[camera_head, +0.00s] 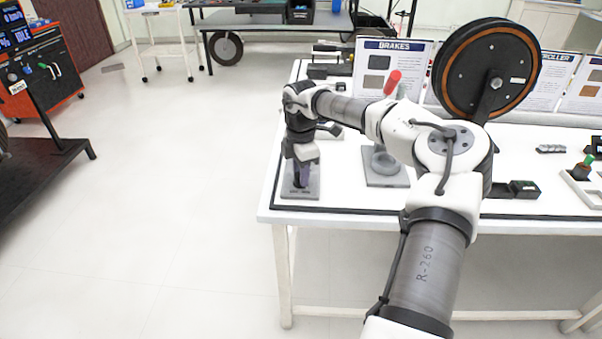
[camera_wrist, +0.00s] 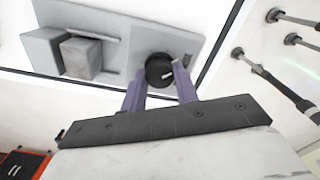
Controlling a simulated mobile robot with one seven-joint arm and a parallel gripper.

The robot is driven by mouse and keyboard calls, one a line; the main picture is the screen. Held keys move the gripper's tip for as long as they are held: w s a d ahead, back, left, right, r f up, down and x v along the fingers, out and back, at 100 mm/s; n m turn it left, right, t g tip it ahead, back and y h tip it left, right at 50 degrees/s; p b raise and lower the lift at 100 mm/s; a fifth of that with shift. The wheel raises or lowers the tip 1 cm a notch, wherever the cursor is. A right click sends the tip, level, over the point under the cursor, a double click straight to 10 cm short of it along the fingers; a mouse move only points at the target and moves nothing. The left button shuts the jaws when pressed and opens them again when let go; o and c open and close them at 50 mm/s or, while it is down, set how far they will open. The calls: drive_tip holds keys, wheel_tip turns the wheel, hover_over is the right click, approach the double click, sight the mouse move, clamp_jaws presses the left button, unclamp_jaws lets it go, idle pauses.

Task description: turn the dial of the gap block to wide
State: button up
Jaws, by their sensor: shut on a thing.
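The gap block is a grey plate (camera_wrist: 190,45) with two grey blocks (camera_wrist: 80,55) at one end and a black round dial (camera_wrist: 158,70) at the other. The dial has a white pointer mark. My gripper (camera_wrist: 160,78) has its two purple fingers on either side of the dial and is shut on it. In the head view my gripper (camera_head: 305,165) points down onto the gap block's grey plate (camera_head: 300,192) at the table's front left corner. The dial is hidden there behind my gripper.
A grey stand (camera_head: 385,180) with a ring is to the right on the white table (camera_head: 345,205). A large wheel (camera_head: 485,70) and a brakes board (camera_head: 390,60) stand behind my arm.

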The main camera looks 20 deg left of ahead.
drive_tip(key=shift+m, duration=0.5)
drive_tip(key=o, duration=1)
wheel_tip(320, 180, up, 14)
drive_tip(key=shift+f+b, duration=0.1)
drive_tip(key=shift+b, duration=0.3)
